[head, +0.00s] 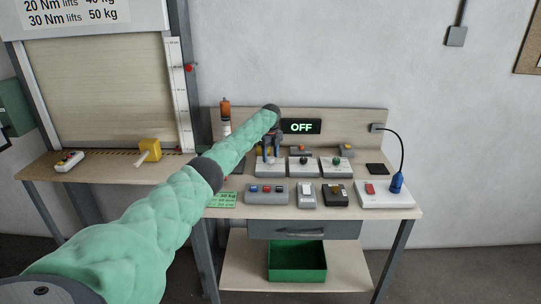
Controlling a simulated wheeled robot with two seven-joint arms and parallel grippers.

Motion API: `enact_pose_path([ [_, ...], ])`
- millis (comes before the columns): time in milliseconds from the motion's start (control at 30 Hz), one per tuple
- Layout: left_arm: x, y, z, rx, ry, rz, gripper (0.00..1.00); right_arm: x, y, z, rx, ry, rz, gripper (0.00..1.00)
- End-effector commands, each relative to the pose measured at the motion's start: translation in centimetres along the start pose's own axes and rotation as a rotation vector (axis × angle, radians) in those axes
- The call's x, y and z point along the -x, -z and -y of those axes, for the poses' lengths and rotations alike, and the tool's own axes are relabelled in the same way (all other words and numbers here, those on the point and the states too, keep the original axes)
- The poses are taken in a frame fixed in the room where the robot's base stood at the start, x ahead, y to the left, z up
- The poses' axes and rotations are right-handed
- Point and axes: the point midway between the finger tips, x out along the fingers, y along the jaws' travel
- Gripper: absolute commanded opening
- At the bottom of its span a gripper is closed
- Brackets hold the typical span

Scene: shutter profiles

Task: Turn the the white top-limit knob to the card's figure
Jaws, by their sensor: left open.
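Three light-grey knob units stand in a row on the bench. The left unit (270,170) is under my left gripper (268,156), whose fingers point down and are open; its knob is mostly hidden. The middle unit (304,170) and the right unit (336,171) have small knobs on top; the right one looks green. I cannot tell for sure which knob is the white top-limit one. A green card (222,200) lies at the bench's left front; it shows "30 kg" among lines too small to read surely. My right gripper is not in view.
A dark display (301,126) reads OFF behind the units. In front are a button box (266,192), a switch box (307,196), a black-and-yellow box (335,195) and a white panel (384,194) with a blue plug. A shutter (105,95) stands left. A green bin (297,262) sits below.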

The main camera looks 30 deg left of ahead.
Motion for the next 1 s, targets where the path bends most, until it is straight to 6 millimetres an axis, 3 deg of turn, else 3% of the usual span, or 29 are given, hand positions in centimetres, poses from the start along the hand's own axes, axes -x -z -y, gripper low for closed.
enact_pose_path([
  [433, -0.98, 0.04, -0.01, 0.000, 0.000, 0.000, 0.52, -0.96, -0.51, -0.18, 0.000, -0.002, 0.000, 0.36],
  [467, -0.98, 0.04, 0.00, 0.000, 0.000, 0.000, 0.50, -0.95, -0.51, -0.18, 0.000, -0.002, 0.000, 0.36],
  [600, -0.96, 0.03, -0.01, 0.001, 0.000, 0.000, 0.23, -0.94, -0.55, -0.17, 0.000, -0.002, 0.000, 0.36],
  [700, -0.96, 0.03, -0.01, 0.001, 0.000, 0.000, 0.08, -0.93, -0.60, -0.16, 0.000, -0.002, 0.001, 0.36],
  [1000, -0.93, 0.07, 0.01, 0.036, 0.000, -0.001, 0.08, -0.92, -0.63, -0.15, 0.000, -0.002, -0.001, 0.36],
])
